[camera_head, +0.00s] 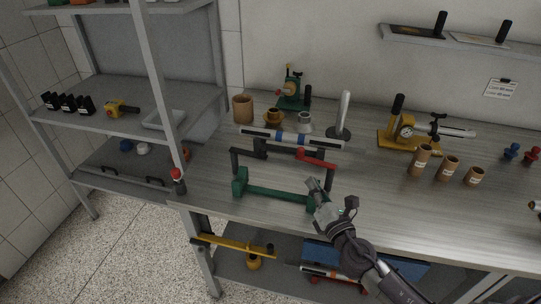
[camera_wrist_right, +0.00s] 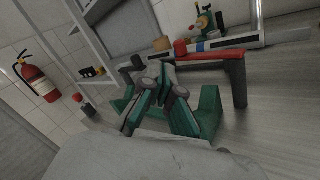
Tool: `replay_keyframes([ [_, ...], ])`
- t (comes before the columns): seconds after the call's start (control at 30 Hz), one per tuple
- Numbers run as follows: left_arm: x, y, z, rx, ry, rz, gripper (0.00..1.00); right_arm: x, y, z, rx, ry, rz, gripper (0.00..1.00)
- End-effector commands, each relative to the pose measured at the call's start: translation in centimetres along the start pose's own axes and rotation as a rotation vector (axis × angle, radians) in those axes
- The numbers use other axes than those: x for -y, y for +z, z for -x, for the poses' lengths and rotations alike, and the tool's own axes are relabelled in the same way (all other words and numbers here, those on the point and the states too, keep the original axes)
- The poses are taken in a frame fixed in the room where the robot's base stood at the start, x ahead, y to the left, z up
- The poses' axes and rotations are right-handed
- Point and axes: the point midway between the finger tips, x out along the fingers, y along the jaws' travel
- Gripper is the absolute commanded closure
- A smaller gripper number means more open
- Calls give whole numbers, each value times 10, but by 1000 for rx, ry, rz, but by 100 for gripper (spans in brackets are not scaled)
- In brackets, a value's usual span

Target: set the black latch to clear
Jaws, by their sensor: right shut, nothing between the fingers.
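A stand with a green base (camera_head: 275,191) is on the bench and carries a black latch (camera_head: 248,154) on its left and a red latch (camera_head: 316,160) on its right. The black latch shows partly in the right wrist view (camera_wrist_right: 133,66), behind my fingers. My left gripper is out of view.
Brown tubes (camera_head: 420,160) and a yellow gauge stand (camera_head: 396,138) are to the right. Shelving is on the left.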

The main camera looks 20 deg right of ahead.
Motion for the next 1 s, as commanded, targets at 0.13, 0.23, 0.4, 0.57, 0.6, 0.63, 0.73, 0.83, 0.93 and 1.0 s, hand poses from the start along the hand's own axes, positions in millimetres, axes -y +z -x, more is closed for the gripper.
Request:
replay_keyframes([
  [0.13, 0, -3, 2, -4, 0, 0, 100, -14, -12, -17, -110, 183, 467, 100],
  [0.23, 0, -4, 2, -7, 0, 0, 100, -13, -20, -20, -155, 238, 629, 100],
  [0.4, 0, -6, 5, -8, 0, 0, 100, -15, -25, -31, -170, 257, 686, 100],
  [0.57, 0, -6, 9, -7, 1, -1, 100, -20, -31, -58, -167, 257, 682, 100],
  [0.6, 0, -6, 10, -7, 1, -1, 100, -22, -32, -67, -166, 257, 681, 100],
  [0.63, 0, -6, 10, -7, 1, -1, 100, -24, -33, -74, -166, 256, 680, 100],
  [0.73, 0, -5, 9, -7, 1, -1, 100, -27, -40, -94, -166, 256, 679, 100],
  [0.83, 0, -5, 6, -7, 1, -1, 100, -30, -46, -114, -167, 256, 678, 100],
  [0.93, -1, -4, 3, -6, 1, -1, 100, -32, -50, -130, -167, 256, 679, 100],
  [1.0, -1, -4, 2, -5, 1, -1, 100, -34, -52, -139, -168, 256, 680, 100],
])
